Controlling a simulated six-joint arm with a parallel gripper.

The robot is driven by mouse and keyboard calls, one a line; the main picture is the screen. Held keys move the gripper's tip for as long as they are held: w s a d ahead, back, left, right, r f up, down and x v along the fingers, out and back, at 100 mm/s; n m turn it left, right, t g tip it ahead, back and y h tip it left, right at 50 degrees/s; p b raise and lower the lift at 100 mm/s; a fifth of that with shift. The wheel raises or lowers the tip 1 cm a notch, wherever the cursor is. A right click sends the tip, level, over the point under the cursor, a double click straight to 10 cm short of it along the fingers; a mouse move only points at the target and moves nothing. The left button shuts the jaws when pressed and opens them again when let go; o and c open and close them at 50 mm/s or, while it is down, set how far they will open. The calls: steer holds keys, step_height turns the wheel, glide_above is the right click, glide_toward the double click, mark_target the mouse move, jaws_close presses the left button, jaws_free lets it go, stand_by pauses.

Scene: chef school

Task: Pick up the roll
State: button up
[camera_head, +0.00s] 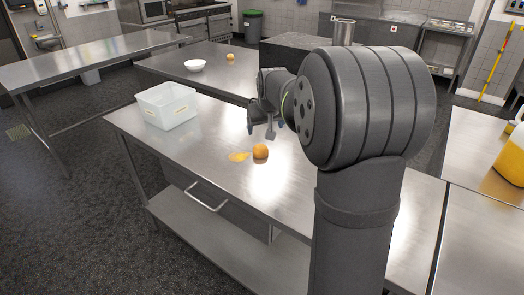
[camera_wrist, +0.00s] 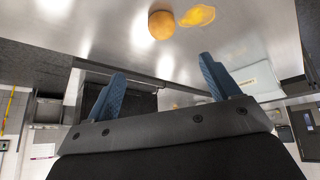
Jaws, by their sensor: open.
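The roll (camera_head: 260,151) is a small round orange-brown thing on the steel table in the middle of the head view. It also shows at the top of the wrist view (camera_wrist: 161,25), beyond the fingertips. My gripper (camera_head: 265,124) hangs above the table, up and slightly right of the roll in the head view. Its two blue fingers are spread apart in the wrist view (camera_wrist: 160,66), with nothing between them. The roll is clear of the fingers.
A flat yellow patch or piece (camera_head: 239,156) lies beside the roll. A white plastic bin (camera_head: 167,106) stands at the table's far left corner. A white bowl (camera_head: 195,65) and another small orange thing (camera_head: 230,57) sit on the table behind. The steel around the roll is mostly clear.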

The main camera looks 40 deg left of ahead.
steer(key=f+m, duration=0.2)
glide_toward(261, 148)
steer(key=x, duration=0.5)
steer(key=shift+w+d+f, duration=0.25)
steer(key=shift+d+f, duration=0.05)
steer(key=shift+f, duration=0.05)
steer(key=shift+a+x, duration=0.15)
steer(key=shift+x, duration=1.2)
steer(key=shift+a+x, duration=0.2)
steer(key=shift+x, duration=1.1)
steer(key=shift+s+r, duration=0.1)
steer(key=shift+s, duration=0.05)
steer(key=c, duration=1.1)
